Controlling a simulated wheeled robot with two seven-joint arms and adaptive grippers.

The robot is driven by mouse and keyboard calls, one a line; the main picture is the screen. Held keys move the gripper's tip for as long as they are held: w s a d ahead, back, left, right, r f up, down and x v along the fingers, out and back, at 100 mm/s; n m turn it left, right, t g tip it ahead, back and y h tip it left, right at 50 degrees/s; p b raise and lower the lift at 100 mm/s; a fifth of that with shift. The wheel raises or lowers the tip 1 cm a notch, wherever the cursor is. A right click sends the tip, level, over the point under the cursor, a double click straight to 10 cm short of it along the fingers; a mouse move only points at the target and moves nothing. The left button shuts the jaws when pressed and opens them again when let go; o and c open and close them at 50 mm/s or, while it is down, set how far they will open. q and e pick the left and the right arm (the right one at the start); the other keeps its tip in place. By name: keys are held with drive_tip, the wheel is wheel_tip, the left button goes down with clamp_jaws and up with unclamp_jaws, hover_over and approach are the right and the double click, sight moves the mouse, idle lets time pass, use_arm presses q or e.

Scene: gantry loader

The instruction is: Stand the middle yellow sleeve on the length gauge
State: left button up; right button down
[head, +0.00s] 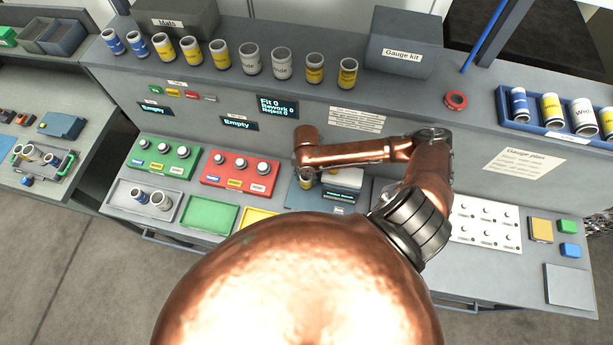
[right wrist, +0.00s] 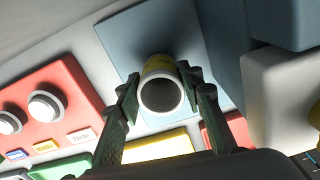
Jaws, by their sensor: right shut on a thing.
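My right gripper (right wrist: 161,88) is shut on a yellow sleeve (right wrist: 159,65) with a pale rim, seen from its open end in the right wrist view. The sleeve is over a blue-grey plate (right wrist: 128,38), which appears to be the length gauge. In the head view, the gauge (head: 300,199) is below my right arm, beside a small dark display (head: 343,193). Only a little of the held sleeve (head: 306,184) shows there; my arm hides most of the gripper. I cannot tell whether the sleeve touches the plate. My left gripper is not in view.
A red block (head: 213,178) with several knobs and a green block (head: 150,155) stand left of the gauge. Green (head: 210,229) and yellow trays lie in front. Several sleeves stand on the upper ledge. A white peg board (head: 485,240) is at the right.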

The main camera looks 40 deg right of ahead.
drive_tip(key=c, duration=1.2)
unclamp_jaws()
drive_tip(key=shift+c, duration=0.2)
wheel_tip(320, 180, up, 12)
drive_tip(key=shift+a, duration=0.1)
